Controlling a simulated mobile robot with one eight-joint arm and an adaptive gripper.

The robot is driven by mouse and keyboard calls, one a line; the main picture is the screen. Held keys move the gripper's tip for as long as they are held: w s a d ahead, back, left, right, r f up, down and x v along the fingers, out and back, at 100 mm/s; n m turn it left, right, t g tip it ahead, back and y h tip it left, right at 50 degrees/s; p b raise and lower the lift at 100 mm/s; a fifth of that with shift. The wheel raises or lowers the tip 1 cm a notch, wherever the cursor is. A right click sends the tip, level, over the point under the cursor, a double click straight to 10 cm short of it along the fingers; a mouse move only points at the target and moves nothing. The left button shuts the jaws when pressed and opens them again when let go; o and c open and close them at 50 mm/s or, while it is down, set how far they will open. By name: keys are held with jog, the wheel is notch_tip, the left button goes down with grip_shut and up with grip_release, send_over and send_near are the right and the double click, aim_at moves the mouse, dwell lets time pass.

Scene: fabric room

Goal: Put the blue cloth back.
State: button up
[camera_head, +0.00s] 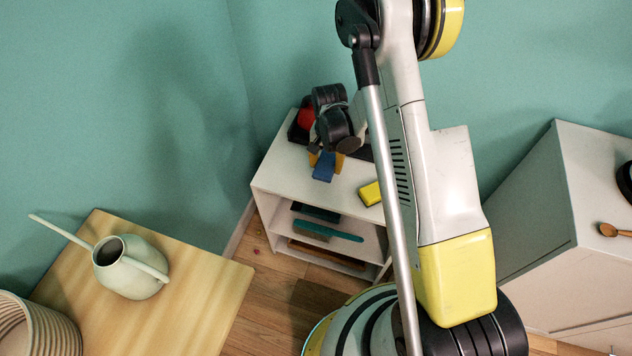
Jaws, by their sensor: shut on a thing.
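My gripper (326,161) is over the top of a low white shelf unit in the camera_head view. Its yellow-orange fingertips are shut on the blue cloth (324,169), which shows as a small folded blue piece between and below them. The cloth is at the shelf top (277,178); I cannot tell whether it touches the surface. The black gripper body hides part of what is behind it.
A yellow block (370,193) lies on the shelf top, right of the cloth. A red and black item (304,120) stands at the back left. Dark and teal items (328,231) fill the lower shelves. A wooden table (200,300) with a watering can (130,270) is at left.

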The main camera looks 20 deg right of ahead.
aim_at(316, 182)
jog(key=a+f, duration=0.2)
jog(key=a, duration=0.1)
jog(key=shift+b, duration=0.4)
jog(key=shift+f+b, duration=1)
jog(key=shift+f, duration=0.95)
jog(key=shift+f, duration=0.15)
jog(key=o, duration=1.2)
